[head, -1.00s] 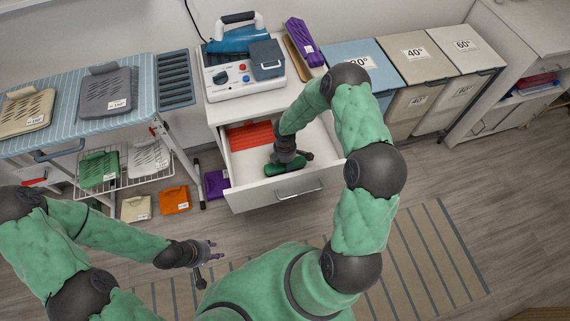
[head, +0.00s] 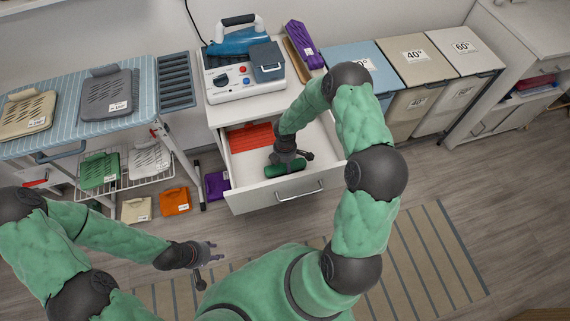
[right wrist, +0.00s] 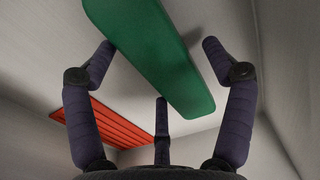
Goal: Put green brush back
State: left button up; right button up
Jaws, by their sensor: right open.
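The green brush (head: 284,169) lies on the floor of the open white drawer (head: 262,198), near its front. In the right wrist view the brush (right wrist: 160,55) shows as a long green body beyond my fingers, apart from the drawer's side walls. My right gripper (head: 291,160) is inside the drawer, just at the brush. Its fingers (right wrist: 157,65) are open, spread on either side of the brush; I see no firm contact. My left gripper (head: 208,262) hangs empty with its fingers apart, low in front of the drawer.
A red slotted piece (head: 249,138) lies in the drawer's back left. A blue iron (head: 238,41) on its station stands on top. An ironing table (head: 75,125) is at the left, hampers (head: 412,65) at the right. Purple (head: 217,184) and orange (head: 175,200) pieces lie on the floor.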

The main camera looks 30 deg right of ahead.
notch_tip(320, 180, up, 11)
jog(key=p, duration=0.3)
jog(key=shift+p, duration=0.3)
